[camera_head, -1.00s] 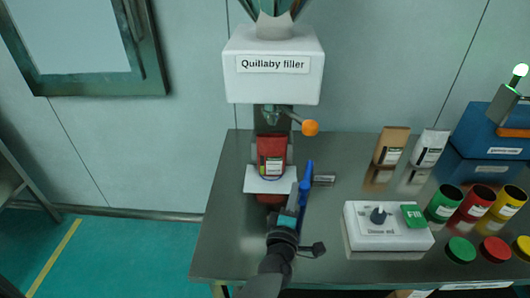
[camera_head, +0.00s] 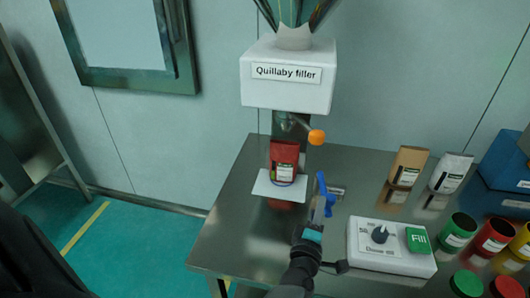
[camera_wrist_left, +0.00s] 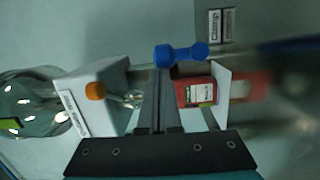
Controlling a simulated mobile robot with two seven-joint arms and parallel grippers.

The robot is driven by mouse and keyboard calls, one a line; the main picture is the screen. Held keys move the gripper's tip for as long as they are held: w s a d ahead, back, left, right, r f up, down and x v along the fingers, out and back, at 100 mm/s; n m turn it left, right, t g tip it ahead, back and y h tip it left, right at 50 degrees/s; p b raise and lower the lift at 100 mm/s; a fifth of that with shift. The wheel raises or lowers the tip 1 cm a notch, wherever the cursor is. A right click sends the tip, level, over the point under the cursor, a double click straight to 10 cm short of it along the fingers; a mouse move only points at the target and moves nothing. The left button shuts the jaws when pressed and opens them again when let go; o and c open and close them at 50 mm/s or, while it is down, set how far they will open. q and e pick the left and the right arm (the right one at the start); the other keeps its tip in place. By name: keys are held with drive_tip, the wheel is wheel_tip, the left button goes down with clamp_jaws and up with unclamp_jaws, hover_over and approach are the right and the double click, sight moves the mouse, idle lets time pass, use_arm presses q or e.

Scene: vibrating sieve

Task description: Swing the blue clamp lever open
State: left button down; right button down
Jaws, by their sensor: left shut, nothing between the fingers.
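The blue clamp lever (camera_head: 322,184) stands up at the right of the filler's white plate (camera_head: 266,188) in the head view. In the left wrist view the blue lever (camera_wrist_left: 180,55), with rounded ends, lies across the picture just beyond my fingertips. My left gripper (camera_head: 318,208) is shut and empty, close below the lever. Its fingers (camera_wrist_left: 158,80) are together in the left wrist view; whether they touch the lever I cannot tell. A red pouch (camera_head: 284,160) stands on the white plate under the Quillaby filler (camera_head: 287,90). My right gripper is not in view.
An orange knob (camera_head: 317,137) sticks out above and near the lever. A white control box (camera_head: 390,262) with a dial and green Fill button lies to the right. Pouches and coloured cups stand further right. The metal table (camera_head: 235,235) is clear at the left.

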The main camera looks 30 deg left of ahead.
use_arm(q)
drive_tip(key=d, duration=0.1)
drive_tip(key=h, duration=0.1)
drive_tip(key=w+d, duration=0.1)
drive_tip(key=shift+d+r+m, duration=0.35)
drive_tip(key=shift+m, duration=0.05)
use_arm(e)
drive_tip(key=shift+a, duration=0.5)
use_arm(q)
drive_tip(key=shift+s, duration=0.2)
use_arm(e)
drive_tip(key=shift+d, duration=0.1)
use_arm(q)
drive_tip(key=shift+s+d+f, duration=0.1)
drive_tip(key=shift+s+f, duration=0.15)
drive_tip(key=shift+s, duration=0.35)
drive_tip(key=s+y, duration=0.1)
drive_tip(key=s, duration=1.3)
drive_tip(key=shift+s+d+f+n, duration=0.15)
drive_tip(key=shift+d+f+n, duration=0.1)
drive_tip(key=shift+f+n, duration=0.15)
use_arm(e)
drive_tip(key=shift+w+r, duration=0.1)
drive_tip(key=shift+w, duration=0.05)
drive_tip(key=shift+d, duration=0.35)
